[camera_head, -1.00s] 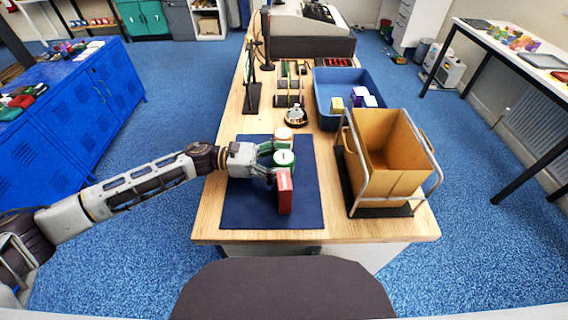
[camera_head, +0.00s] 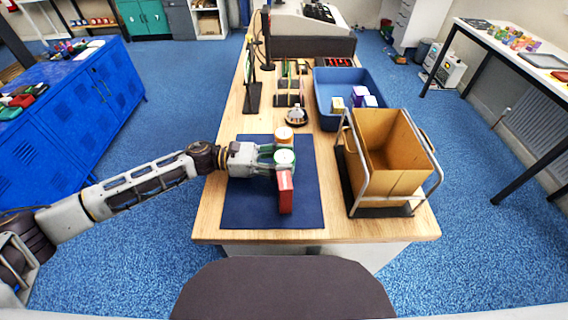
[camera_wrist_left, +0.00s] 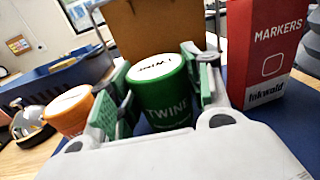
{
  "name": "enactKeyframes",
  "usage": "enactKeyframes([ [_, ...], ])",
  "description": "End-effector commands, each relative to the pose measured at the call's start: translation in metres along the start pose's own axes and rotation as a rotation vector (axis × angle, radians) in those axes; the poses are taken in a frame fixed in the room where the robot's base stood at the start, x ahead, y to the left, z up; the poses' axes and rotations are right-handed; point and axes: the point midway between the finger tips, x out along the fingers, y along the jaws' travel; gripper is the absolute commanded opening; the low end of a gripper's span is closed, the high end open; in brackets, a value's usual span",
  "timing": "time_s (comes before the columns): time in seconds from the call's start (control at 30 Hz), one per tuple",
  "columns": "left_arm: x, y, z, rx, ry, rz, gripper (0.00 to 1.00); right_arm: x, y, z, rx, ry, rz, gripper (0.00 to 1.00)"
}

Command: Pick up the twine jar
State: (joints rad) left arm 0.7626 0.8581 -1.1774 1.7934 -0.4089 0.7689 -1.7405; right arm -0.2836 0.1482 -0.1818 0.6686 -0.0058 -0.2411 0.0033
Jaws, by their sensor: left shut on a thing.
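The twine jar (camera_head: 284,157) is green with a white lid and stands upright on the dark blue mat (camera_head: 245,205). In the left wrist view the jar (camera_wrist_left: 167,105), lettered "TWINE", sits between the green finger pads. My left gripper (camera_head: 281,155) comes in from the left and is shut on the jar; it also shows in the left wrist view (camera_wrist_left: 160,95). I cannot tell whether the jar is clear of the mat. My right gripper is not in view.
A red markers box (camera_head: 285,192) stands just in front of the jar. An orange jar with a white lid (camera_head: 284,136) stands just behind. A tan bin in a metal frame (camera_head: 388,150) and a blue tray (camera_head: 322,110) are to the right. The mat's front left is clear.

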Motion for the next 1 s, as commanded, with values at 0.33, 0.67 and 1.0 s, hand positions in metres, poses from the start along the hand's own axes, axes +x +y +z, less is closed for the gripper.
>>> enactKeyframes([
  [0.33,0.0,0.0,0.011,0.001,-0.001,0.0,0.23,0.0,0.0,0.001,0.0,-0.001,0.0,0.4],
  [0.67,0.0,-0.001,0.055,0.004,0.0,0.0,0.23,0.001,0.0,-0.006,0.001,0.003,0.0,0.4],
  [1.0,0.0,-0.001,0.095,0.003,0.0,0.001,0.23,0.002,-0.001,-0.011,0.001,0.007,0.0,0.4],
])
